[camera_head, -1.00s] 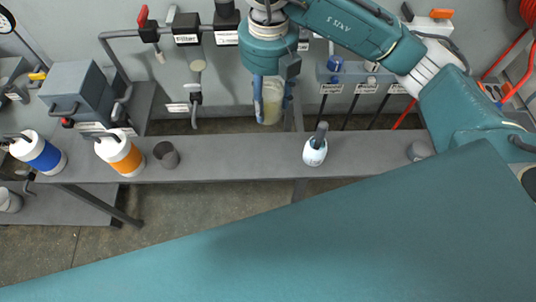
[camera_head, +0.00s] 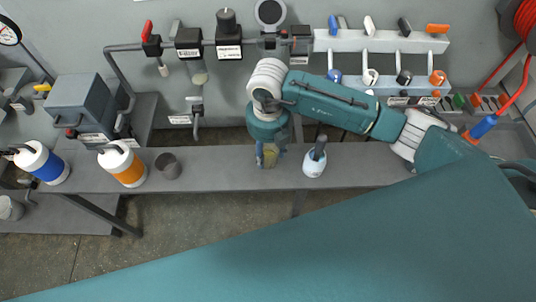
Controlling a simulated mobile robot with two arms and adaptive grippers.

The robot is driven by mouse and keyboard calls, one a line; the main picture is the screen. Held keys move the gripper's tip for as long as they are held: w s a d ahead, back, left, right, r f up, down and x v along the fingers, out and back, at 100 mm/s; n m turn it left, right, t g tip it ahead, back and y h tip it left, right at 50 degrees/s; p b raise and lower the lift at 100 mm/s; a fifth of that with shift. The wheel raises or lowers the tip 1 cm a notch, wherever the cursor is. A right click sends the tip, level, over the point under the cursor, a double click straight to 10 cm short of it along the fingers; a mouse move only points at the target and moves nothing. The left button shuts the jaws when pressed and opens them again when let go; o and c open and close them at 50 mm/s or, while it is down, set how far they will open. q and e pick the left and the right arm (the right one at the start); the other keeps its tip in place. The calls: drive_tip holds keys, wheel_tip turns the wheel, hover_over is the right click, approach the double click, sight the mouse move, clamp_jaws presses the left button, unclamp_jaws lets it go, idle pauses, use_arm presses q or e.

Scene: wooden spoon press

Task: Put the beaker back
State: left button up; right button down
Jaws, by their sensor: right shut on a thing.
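My right gripper (camera_head: 269,160) is shut on the beaker (camera_head: 269,156), a small vessel with yellowish contents. It holds the beaker low at the back part of the grey bench (camera_head: 225,175), left of a small white bottle with a dark top (camera_head: 315,160). The gripper hides much of the beaker, and I cannot tell whether its base touches the bench. My left gripper is not in view.
A grey cup (camera_head: 168,166), an orange-banded container (camera_head: 124,165) and a blue-banded container (camera_head: 41,162) stand to the left. Valves and pipes line the wall behind. A rack with coloured knobs (camera_head: 380,42) is at the upper right. The bench between cup and gripper is clear.

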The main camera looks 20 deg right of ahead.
wheel_tip(320, 180, down, 3)
drive_tip(key=shift+f, duration=0.1)
drive_tip(key=shift+f, duration=0.15)
drive_tip(key=c, duration=0.8)
unclamp_jaws()
drive_tip(key=shift+c, duration=0.2)
drive_tip(key=shift+r, duration=0.35)
wheel_tip(320, 180, up, 12)
drive_tip(key=b, duration=0.2)
drive_tip(key=shift+f, duration=0.2)
